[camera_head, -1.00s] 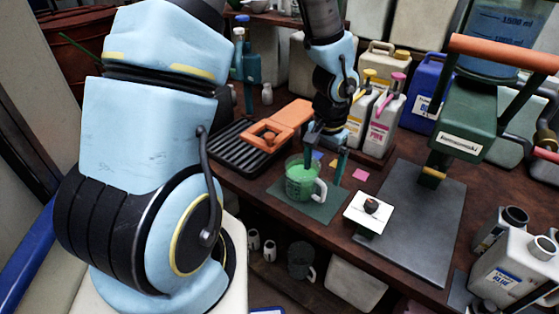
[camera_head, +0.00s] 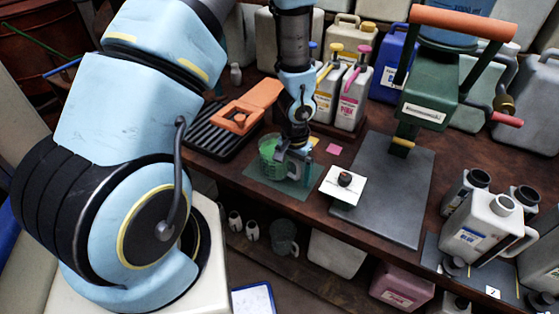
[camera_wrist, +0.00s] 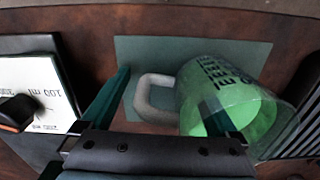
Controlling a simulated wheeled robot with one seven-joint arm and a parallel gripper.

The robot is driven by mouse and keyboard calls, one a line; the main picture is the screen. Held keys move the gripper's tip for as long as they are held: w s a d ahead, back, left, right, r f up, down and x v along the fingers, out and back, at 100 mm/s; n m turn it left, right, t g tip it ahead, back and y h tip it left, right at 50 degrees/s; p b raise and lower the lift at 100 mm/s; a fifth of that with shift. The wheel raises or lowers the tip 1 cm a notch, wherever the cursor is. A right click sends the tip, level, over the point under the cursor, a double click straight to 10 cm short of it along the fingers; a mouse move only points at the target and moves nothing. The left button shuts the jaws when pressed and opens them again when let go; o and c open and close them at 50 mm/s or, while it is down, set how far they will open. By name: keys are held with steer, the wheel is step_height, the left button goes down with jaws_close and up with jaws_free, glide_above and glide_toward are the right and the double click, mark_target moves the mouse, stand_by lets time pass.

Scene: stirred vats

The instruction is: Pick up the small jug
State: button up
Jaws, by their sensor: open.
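The small jug (camera_head: 270,158) is clear with green liquid in it, and stands on a dark green mat (camera_head: 262,184) on the bench. In the wrist view the jug (camera_wrist: 238,85) appears tilted by the camera angle, its light handle (camera_wrist: 152,98) pointing left. My gripper (camera_wrist: 165,92) is open, with the handle between its fingers. The left finger is beyond the handle, and the right finger overlaps the jug's mouth; whether it is inside is unclear. In the head view my gripper (camera_head: 290,160) hides the handle and the jug's right side.
A black ribbed rack with an orange piece (camera_head: 240,119) is left. Pump bottles (camera_head: 352,98) stand behind. A grey jug (camera_head: 284,238) is on the shelf below.

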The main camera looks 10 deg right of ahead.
steer(key=shift+f, duration=0.1)
jaws_close()
stand_by(0.8)
